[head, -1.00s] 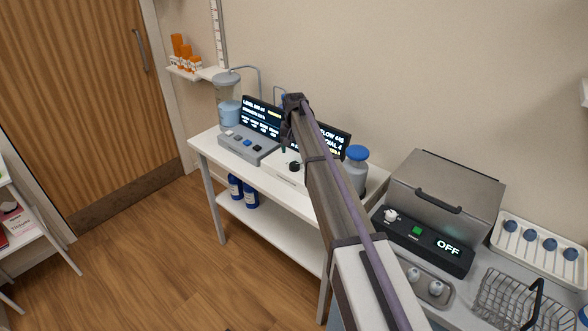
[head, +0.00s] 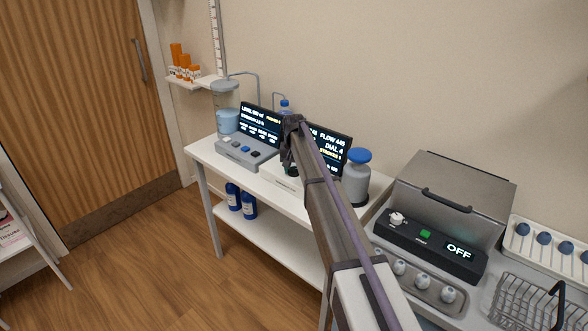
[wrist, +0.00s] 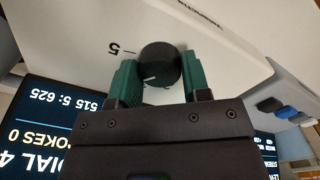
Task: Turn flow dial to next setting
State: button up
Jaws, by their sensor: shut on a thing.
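The flow dial is a round black knob (wrist: 158,60) with a white pointer line, on a white panel with a printed 5 beside it in the wrist view. My gripper (wrist: 159,72) has its green fingers on both sides of the knob, shut on it. In the head view my gripper (head: 289,162) is at the white dial unit (head: 279,178), and my arm hides much of the unit. The dark flow display (head: 330,148) behind it reads FLOW 445 and DIAL 4, and part of it also shows upside down in the wrist view (wrist: 60,125).
A grey button console (head: 240,152) with its own display stands left of the dial unit. A grey bottle with a blue cap (head: 356,180) stands close on the right. A metal bath (head: 450,200) reading OFF and a wire basket (head: 530,300) are farther right.

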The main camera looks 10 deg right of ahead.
jog(key=shift+c, duration=0.8)
jog(key=n, duration=0.4)
jog(key=shift+n, duration=1.8)
